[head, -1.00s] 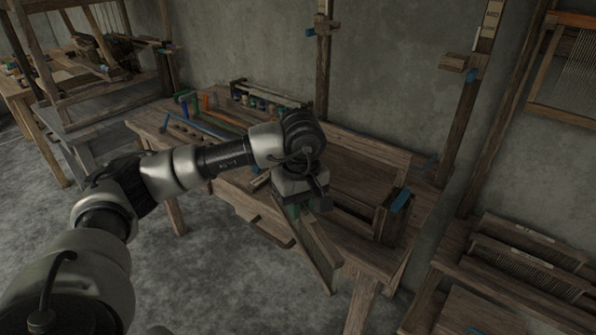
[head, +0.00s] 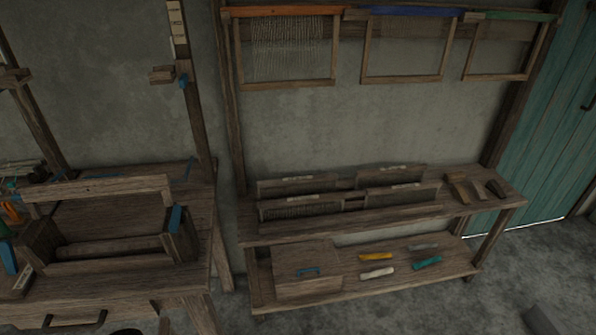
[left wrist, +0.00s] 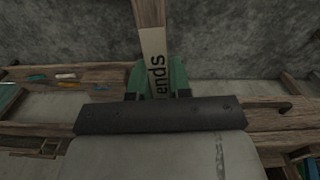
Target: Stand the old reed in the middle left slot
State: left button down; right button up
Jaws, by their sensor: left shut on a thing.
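In the left wrist view, my left gripper (left wrist: 157,70) has its green fingers shut on the old reed (left wrist: 150,14), a wooden bar with a white label at the grip. The reed's far end runs out of that view. My left gripper does not show in the head view. A slotted reed rack (head: 350,228) stands on the upper shelf at the right. Reeds stand at back left (head: 298,184), back right (head: 392,175), front left (head: 300,209) and front right (head: 402,195). A narrow gap shows between the left reeds; its bottom is hidden. My right gripper is not in view.
A wooden bench (head: 105,287) with an open frame stands at the left. The lower shelf (head: 365,288) holds a box (head: 308,268) and several coloured tools. Wooden blocks (head: 470,190) lie right of the rack. Frames (head: 405,78) hang above.

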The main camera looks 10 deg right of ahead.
aim_at(420, 169)
jog(key=i+l, duration=0.1)
jog(key=l, duration=0.35)
jog(key=i+l, duration=0.15)
jog(key=l, duration=0.3)
jog(key=i+l, duration=0.1)
jog(key=l, duration=0.3)
jog(key=i+l, duration=0.15)
jog(key=l, duration=0.3)
jog(key=i+l, duration=0.1)
jog(key=l, duration=0.35)
